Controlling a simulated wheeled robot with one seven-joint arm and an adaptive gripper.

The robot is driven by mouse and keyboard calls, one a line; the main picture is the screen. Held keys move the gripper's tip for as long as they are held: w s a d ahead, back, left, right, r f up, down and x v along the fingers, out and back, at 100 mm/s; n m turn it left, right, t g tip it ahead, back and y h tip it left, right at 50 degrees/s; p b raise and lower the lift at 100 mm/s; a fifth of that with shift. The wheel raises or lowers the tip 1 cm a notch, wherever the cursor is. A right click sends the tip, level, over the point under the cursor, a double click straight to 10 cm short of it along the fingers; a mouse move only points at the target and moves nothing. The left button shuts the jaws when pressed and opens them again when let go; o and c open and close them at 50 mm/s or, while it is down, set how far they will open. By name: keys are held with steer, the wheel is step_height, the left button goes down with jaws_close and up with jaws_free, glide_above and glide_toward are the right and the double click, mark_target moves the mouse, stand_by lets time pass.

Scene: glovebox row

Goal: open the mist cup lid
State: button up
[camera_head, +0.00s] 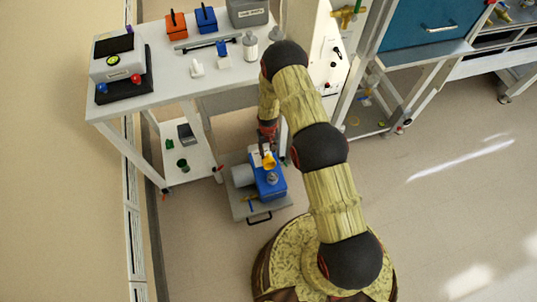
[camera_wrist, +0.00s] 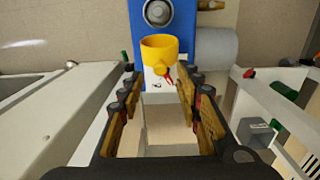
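The blue pump body (camera_head: 270,185) sits on a low grey base on the floor beside the white bench, and it also shows at the top of the wrist view (camera_wrist: 194,40). A yellow round cup-like piece (camera_head: 269,161), likely the mist cup or its lid, stands at its near end; in the wrist view (camera_wrist: 159,48) its rim looks like an open ring. I cannot tell a separate lid. My gripper (camera_wrist: 162,85) is open and empty, its fingers spread, with the yellow piece just past the tips. In the head view my gripper (camera_head: 267,143) hangs close above it.
A grey motor cylinder (camera_head: 243,175) lies beside the pump. The grey base (camera_head: 247,208) has a black handle. The white bench (camera_head: 160,88) stands to the left, with a lower shelf (camera_head: 190,160) close by. A white cabinet (camera_head: 326,60) stands behind. Floor to the right is clear.

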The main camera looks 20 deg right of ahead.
mark_target(268, 155)
steer(key=shift+f+b, duration=0.4)
steer(key=shift+f, duration=1.55)
steer(key=shift+c, duration=0.3)
steer(key=c, duration=0.7)
jaws_close()
